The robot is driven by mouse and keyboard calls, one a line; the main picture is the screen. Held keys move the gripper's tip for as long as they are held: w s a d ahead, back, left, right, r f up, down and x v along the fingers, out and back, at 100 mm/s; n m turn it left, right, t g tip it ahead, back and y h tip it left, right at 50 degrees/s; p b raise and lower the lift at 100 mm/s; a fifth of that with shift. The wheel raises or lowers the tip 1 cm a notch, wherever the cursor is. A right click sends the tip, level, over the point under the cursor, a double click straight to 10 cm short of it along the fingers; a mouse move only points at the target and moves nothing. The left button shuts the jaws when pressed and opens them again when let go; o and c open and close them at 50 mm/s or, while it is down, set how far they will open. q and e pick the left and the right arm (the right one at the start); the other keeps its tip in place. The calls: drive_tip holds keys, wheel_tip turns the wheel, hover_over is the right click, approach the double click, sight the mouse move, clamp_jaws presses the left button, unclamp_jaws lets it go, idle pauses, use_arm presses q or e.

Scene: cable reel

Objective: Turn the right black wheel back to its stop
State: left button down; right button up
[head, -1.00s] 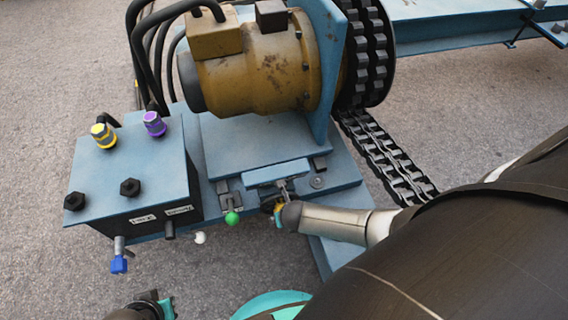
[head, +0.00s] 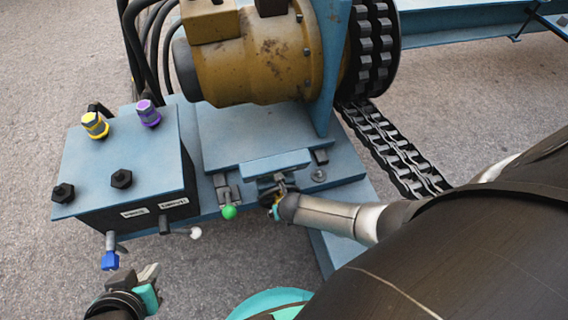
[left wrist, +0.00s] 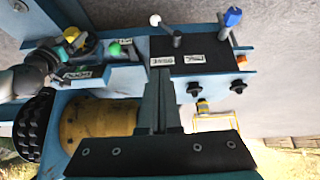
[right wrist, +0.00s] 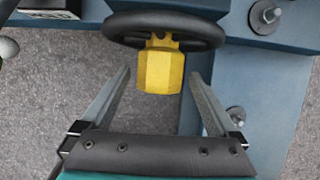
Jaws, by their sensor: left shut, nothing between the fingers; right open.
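A black wheel (right wrist: 118,27) with a yellow hexagonal hub (right wrist: 158,72) shows at the top of the right wrist view. It is the only such handwheel I make out. My right gripper (right wrist: 161,78) is open, its fingers on either side of the hub, with no visible contact. In the head view my right gripper (head: 277,206) is at the front edge of the blue base, hiding most of the wheel. My left gripper (head: 150,273) is shut and empty, in front of the control box. It also shows in the left wrist view (left wrist: 160,75).
The blue control box (head: 115,160) has yellow and purple knobs on top. A blue-tipped lever (head: 110,260) and a white-ball lever (head: 195,233) stick out at its front. A green ball (head: 229,212) sits left of my right gripper. A rusty motor (head: 265,55) stands behind.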

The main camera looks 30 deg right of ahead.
use_arm(q)
drive_tip(key=shift+w+d+t+h+b, duration=0.3)
drive_tip(key=shift+w+d+t, duration=0.35)
drive_tip(key=shift+d+t, duration=0.15)
use_arm(e)
drive_tip(key=shift+w+f, duration=0.2)
drive_tip(key=shift+f, duration=0.25)
clamp_jaws()
